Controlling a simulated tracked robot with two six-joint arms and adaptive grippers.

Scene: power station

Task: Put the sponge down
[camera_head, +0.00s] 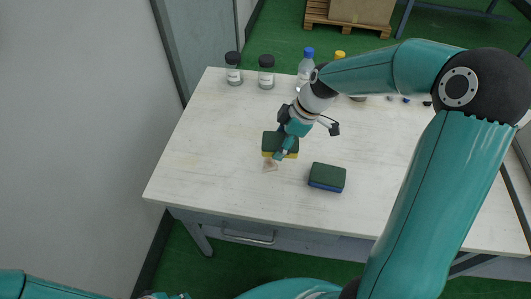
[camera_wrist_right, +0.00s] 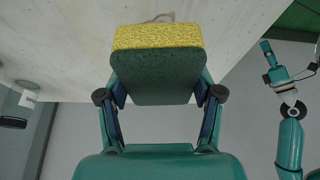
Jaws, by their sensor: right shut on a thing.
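A sponge (camera_head: 268,141) with a dark green side and a yellow side is between the fingers of my right gripper (camera_head: 286,148), over the left-middle of the white table (camera_head: 222,170). In the right wrist view both fingers press on the sides of this sponge (camera_wrist_right: 155,75), green toward me and yellow beyond. Its yellow part is close to the tabletop; I cannot tell whether it touches. A second sponge (camera_head: 327,177), green over blue, lies on the table to the right.
Two dark-capped jars (camera_head: 234,70) (camera_head: 266,73), a blue-capped bottle (camera_head: 305,68) and a yellow-capped bottle (camera_head: 340,55) stand along the back edge. The table's front left is clear.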

